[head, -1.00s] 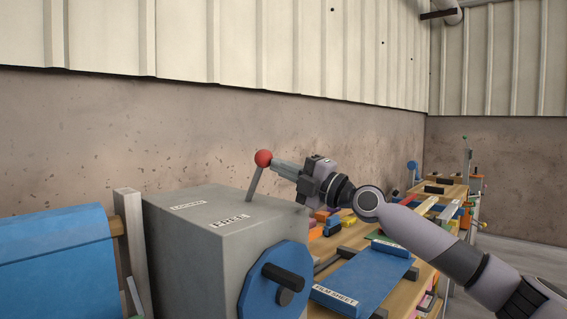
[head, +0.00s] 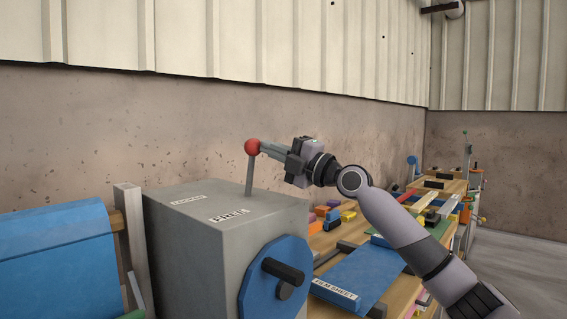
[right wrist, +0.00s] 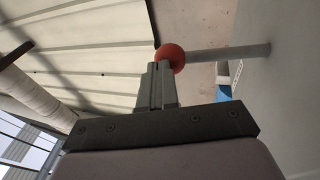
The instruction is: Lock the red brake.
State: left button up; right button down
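The brake lever stands on top of a grey metal box (head: 185,250). It has a grey rod (head: 249,176) and a red ball knob (head: 253,147), and is close to upright. A label reading FREE (head: 230,215) lies in front of the rod. A second label (head: 188,199), which seems to read LOCKED, lies to its left. My right gripper (head: 264,149) comes from the right with its fingertips at the knob. In the right wrist view the fingers look shut together, with the red knob (right wrist: 171,57) at their tips rather than between them. My left gripper is not in view.
A blue wheel with a black handle (head: 283,271) is on the box's front. A wooden bench to the right holds a blue film sheet (head: 355,275) and several coloured blocks (head: 335,217). A blue panel (head: 55,255) stands at left. A wall rises behind.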

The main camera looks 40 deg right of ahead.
jog(key=x, duration=0.4)
jog(key=d+x, duration=0.1)
jog(key=x, duration=0.1)
jog(key=shift+r, duration=0.25)
pick_arm(q)
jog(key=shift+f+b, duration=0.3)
jog(key=shift+b, duration=0.05)
pick_arm(e)
jog(key=shift+w+a, duration=0.1)
jog(key=shift+w, duration=1.15)
jog(key=shift+r, duration=0.15)
